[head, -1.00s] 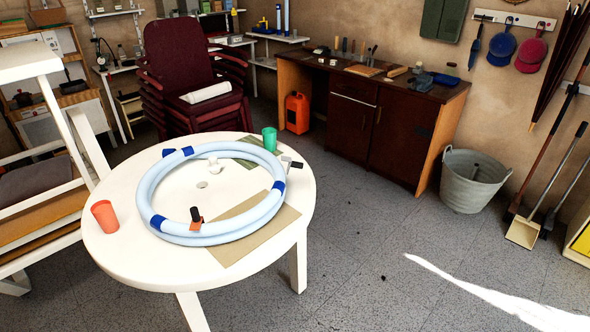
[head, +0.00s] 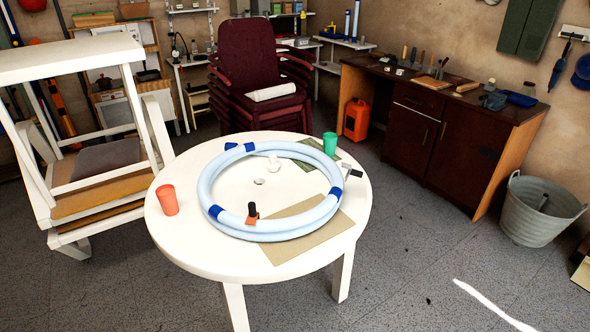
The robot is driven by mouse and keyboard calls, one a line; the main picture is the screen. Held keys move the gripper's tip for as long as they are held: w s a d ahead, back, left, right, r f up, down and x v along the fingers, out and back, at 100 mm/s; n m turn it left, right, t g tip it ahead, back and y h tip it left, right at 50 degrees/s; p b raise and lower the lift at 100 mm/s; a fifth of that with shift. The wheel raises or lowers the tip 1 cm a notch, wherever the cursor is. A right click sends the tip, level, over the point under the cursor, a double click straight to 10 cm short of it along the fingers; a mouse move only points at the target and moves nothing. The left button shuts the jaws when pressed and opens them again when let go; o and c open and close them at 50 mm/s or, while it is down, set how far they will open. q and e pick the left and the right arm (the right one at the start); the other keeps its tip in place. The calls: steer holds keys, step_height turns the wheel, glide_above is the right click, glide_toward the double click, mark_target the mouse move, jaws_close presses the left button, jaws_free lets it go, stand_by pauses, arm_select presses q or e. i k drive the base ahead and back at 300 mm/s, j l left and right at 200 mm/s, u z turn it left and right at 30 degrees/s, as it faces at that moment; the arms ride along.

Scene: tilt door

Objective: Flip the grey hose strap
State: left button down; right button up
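A light blue hose coil (head: 204,190) with dark blue bands lies on the round white table (head: 185,238). A small grey piece with a dark end, which looks like the grey hose strap (head: 349,169), sits at the coil's right edge. It is too small to tell which way it is turned. An orange piece with an upright black part (head: 252,214) sits at the coil's near side. Neither of my grippers is in view.
An orange cup (head: 167,199) stands left of the coil and a green cup (head: 330,144) at the far right. A tan sheet (head: 290,244) lies partly under the coil.

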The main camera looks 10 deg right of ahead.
mark_target(355, 172)
steer(key=i+l+u, duration=0.1)
steer(key=l+u, duration=1.05)
steer(key=l, duration=0.2)
steer(key=l+u, duration=0.4)
